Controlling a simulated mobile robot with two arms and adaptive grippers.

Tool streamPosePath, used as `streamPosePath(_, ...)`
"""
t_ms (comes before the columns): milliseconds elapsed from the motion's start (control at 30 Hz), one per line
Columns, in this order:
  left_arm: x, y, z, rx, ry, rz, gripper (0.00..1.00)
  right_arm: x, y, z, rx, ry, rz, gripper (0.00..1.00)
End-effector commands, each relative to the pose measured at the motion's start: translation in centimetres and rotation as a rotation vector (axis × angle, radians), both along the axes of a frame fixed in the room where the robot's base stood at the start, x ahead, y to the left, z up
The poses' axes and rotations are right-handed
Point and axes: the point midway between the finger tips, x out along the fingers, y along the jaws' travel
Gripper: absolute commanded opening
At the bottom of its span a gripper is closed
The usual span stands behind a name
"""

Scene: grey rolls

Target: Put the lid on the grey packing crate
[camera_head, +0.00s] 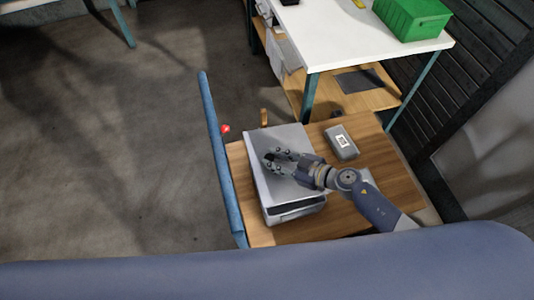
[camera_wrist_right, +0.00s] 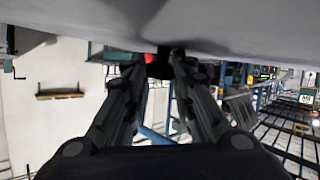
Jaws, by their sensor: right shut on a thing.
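The flat grey lid (camera_head: 280,191) lies over the grey packing crate (camera_head: 287,217) on the wooden table. A dark gap shows between the lid and the crate at the near right side, so the lid looks raised or tilted there. My right gripper (camera_head: 272,158) is over the middle of the lid, its fingers closed at a small black knob. In the right wrist view the lid (camera_wrist_right: 220,18) fills the top, and the fingertips of my gripper (camera_wrist_right: 160,68) close around the black knob. My left gripper is not in view.
A small grey box with a white label (camera_head: 341,142) lies right of the crate on the wooden tabletop (camera_head: 385,153). A blue rail (camera_head: 222,165) runs along the table's left side. A white table (camera_head: 335,35) with a green crate (camera_head: 412,18) stands behind.

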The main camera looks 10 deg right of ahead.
Motion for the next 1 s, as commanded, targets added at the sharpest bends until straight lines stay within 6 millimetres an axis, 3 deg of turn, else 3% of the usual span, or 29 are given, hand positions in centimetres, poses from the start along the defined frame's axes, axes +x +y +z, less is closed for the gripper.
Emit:
streamPosePath(200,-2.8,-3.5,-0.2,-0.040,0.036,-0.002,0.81,0.0,0.0,0.0,0.000,-0.001,0.001,0.00)
streamPosePath(333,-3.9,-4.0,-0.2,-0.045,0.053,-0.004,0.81,0.0,0.0,0.1,-0.012,-0.017,0.004,0.00)
streamPosePath(467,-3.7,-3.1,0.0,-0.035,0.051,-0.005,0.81,-0.2,-0.2,0.0,-0.065,-0.079,0.018,0.00)
streamPosePath(667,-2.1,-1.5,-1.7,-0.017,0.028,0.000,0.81,-0.2,-0.2,-2.4,-0.066,-0.080,0.017,0.00)
streamPosePath(1000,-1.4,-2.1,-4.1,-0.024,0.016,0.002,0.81,-0.2,-0.2,-5.8,-0.064,-0.080,0.018,0.00)
